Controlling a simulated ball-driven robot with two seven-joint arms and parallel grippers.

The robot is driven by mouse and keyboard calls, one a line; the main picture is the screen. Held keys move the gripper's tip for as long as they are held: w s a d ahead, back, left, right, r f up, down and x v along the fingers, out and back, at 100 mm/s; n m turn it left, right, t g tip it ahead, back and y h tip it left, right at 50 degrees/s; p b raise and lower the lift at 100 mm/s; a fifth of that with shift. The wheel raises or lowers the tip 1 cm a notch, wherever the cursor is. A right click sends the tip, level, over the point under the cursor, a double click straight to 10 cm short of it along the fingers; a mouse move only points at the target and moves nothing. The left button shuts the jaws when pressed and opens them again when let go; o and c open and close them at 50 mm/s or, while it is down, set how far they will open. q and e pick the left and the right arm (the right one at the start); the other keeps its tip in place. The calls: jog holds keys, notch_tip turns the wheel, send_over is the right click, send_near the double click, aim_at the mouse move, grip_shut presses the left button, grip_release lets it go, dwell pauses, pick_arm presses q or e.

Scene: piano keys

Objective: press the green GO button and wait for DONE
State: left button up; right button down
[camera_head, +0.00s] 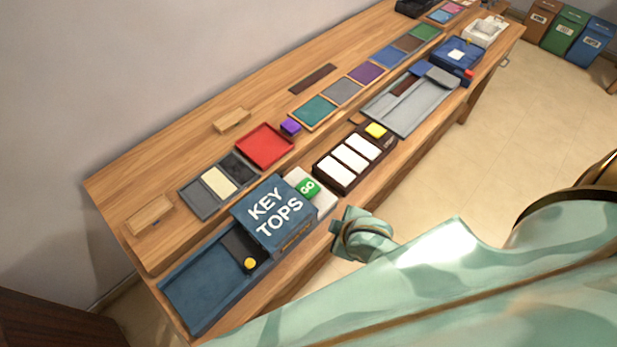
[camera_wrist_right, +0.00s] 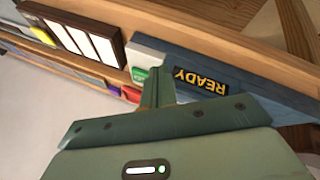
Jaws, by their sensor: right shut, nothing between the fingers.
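The green GO button (camera_head: 308,187) sits on a pale housing (camera_head: 325,204) beside the blue KEY TOPS box (camera_head: 275,215) in the head view. My right gripper (camera_head: 340,232) is near the bench's front edge, to the lower right of the button and apart from it in the picture. In the right wrist view, my right gripper (camera_wrist_right: 158,85) is shut and empty, with its tips close to the green button (camera_wrist_right: 140,74). Whether they touch it I cannot tell. A dark sign (camera_wrist_right: 201,81) on the blue box reads READY. My left gripper is not in view.
A dark tray with white keys and a yellow block (camera_head: 375,130) stands right of the button. A blue tray (camera_head: 215,280) lies left of the box. A red tray (camera_head: 264,146) and several coloured panels lie behind. Open floor (camera_head: 440,190) is in front.

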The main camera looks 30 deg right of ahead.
jog(key=w+a+r+n+t+y+p, duration=0.1)
jog(key=w+a+r+n+y+p, duration=0.35)
jog(key=w+a+r, duration=0.45)
jog(key=n+y, duration=0.1)
jog(key=n, duration=0.1)
send_over(311, 189)
notch_tip(311, 189, down, 4)
jog(key=shift+r, duration=0.1)
jog(key=shift+f, duration=0.2)
notch_tip(311, 189, down, 9)
jog(key=b, duration=0.8)
jog(key=shift+r, duration=0.2)
dwell(0.7)
